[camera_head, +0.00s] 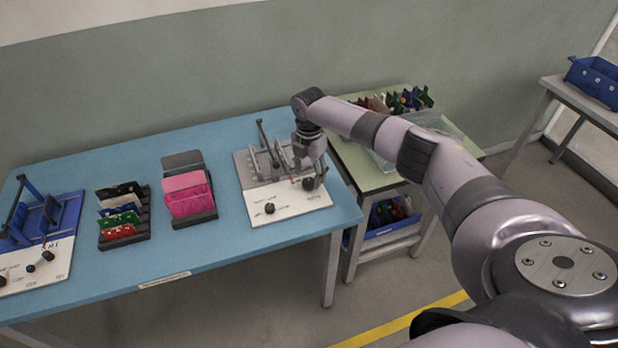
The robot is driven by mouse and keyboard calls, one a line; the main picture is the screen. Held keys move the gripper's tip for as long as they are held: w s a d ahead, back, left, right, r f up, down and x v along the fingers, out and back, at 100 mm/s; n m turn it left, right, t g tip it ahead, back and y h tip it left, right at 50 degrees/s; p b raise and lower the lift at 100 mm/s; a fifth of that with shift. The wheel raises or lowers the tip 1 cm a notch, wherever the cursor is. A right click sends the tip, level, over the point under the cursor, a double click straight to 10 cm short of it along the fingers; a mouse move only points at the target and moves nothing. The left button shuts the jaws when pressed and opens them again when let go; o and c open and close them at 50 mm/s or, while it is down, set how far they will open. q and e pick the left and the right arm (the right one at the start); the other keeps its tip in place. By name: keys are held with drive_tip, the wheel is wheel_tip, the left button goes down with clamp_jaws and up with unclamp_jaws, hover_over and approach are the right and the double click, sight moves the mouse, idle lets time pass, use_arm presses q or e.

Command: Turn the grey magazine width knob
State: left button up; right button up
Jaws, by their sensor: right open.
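The grey magazine (262,170) stands on a white base plate (290,207) at the right end of the blue table. One black knob (270,208) sits at the plate's front, clear of the gripper. Another black knob (308,184) sits near the plate's right edge. The labels are too small to read, so I cannot tell from them which is the width knob. My right gripper (311,175) points down over the right-hand knob, its open fingers close around or beside it. Contact is too small to tell. My left gripper is not in view.
The blue table (240,250) also holds a pink rack (188,195), a black rack of coloured boards (124,215) and a blue magazine (40,235) at the left. A green table (365,178) with a clear bin and coloured parts stands close at right, under my right arm.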

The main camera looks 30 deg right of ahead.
sight(309, 181)
drive_tip(key=shift+f, duration=1.55)
drive_tip(key=c, duration=1.2)
drive_tip(key=shift+o, duration=0.2)
